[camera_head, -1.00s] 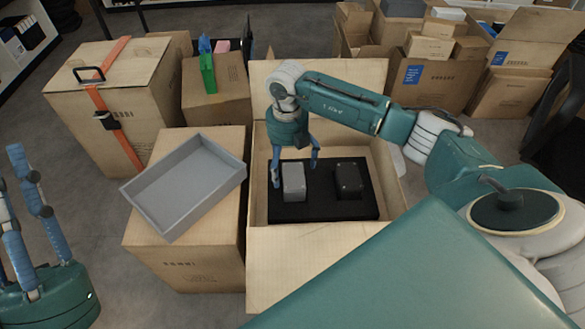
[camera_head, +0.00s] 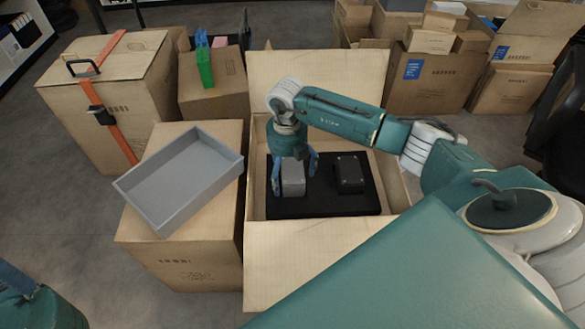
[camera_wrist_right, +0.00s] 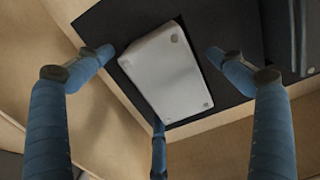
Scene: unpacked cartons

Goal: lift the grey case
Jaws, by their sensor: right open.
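The grey case (camera_head: 293,178) stands on a black foam insert (camera_head: 320,207) inside an open carton (camera_head: 300,240). In the right wrist view the grey case (camera_wrist_right: 167,75) shows as a pale, tilted block with small round feet or studs at its corners. My right gripper (camera_head: 295,181) points down over the case, with blue fingers on either side of it. In the right wrist view the fingers of my right gripper (camera_wrist_right: 158,62) are spread around the case, with gaps visible beside it. My left gripper is out of view; only part of my left arm shows at the lower left corner.
A dark case (camera_head: 349,174) stands right of the grey case on the same foam. A grey tray (camera_head: 185,180) lies on a closed carton (camera_head: 190,262) to the left. A strapped carton (camera_head: 115,95) stands behind it. The open carton's walls surround the cases.

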